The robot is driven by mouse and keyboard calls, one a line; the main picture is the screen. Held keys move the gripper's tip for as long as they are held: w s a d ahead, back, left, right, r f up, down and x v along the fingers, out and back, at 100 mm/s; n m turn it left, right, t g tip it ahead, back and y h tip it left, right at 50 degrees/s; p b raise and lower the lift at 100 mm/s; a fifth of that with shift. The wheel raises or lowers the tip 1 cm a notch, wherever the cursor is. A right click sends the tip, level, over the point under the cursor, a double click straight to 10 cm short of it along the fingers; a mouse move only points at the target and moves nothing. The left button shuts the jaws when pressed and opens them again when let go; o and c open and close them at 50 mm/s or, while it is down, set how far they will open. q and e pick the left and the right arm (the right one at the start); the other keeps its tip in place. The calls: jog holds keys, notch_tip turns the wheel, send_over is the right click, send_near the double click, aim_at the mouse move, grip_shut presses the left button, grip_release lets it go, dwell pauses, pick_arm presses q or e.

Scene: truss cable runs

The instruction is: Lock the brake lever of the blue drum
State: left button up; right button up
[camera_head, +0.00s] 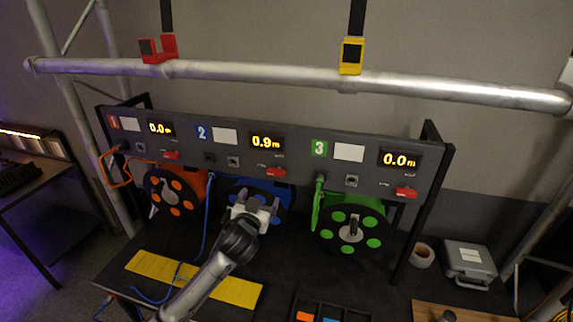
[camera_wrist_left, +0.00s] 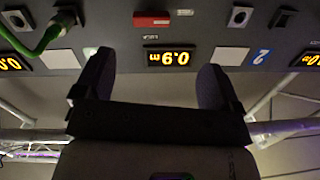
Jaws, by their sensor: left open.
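The blue drum (camera_head: 232,197) sits under the middle panel section marked 2, partly hidden behind my left gripper. A red lever (camera_head: 276,172) sticks out of the panel above it, below the lit 0.9 m display (camera_head: 267,142). In the left wrist view the panel is upside down, and the red lever (camera_wrist_left: 152,19) lies beyond the display (camera_wrist_left: 168,58). My left gripper (camera_head: 255,205) is in front of the blue drum, below the lever. Its two fingers (camera_wrist_left: 156,82) are spread with nothing between them. My right gripper is not in view.
The orange drum (camera_head: 176,190) stands to the left and the green drum (camera_head: 351,231) to the right, each with a red lever above. A blue cable (camera_head: 206,225) hangs between the orange and blue drums. A yellow strip (camera_head: 235,291) lies on the table in front.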

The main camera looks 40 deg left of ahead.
aim_at(275, 174)
pick_arm(q)
jog(key=shift+n+t+h, duration=0.3)
jog(key=shift+n+t, duration=0.2)
jog(key=shift+n, duration=0.2)
jog(key=x, duration=0.3)
jog(key=p+x, duration=0.1)
jog(key=x, duration=0.6)
jog(key=shift+w+d+r+p, duration=0.15)
jog(key=shift+w+r+p, duration=0.05)
jog(key=shift+w+p, duration=0.25)
jog(key=shift+x, duration=1.05)
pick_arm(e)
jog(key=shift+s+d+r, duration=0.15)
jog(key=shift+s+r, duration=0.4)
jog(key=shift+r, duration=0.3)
pick_arm(q)
jog(key=shift+c, duration=0.3)
jog(key=c, duration=0.9)
jog(key=shift+o, duration=0.2)
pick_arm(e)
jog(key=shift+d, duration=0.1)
